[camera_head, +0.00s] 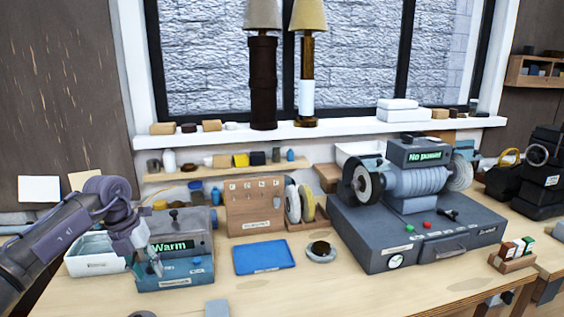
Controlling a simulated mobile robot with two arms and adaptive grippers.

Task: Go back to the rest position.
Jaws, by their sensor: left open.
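My left arm comes in from the left, and its open gripper (151,266) points down over the left part of the grey-blue unit (188,270) whose green display reads "Warm". I see nothing held between its fingers. The gripper hides part of the unit's front, and I cannot tell whether it touches the unit. A white tray (92,264) lies just left of the gripper, partly behind my arm. My right gripper is not in view.
A blue mat (264,257) and a small round dish (321,252) lie mid-bench. The large grinder (420,232) reads "No power!" at right. A wooden board (254,205) stands behind. Two lamps (263,80) (306,75) stand on the sill. The front bench is mostly clear.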

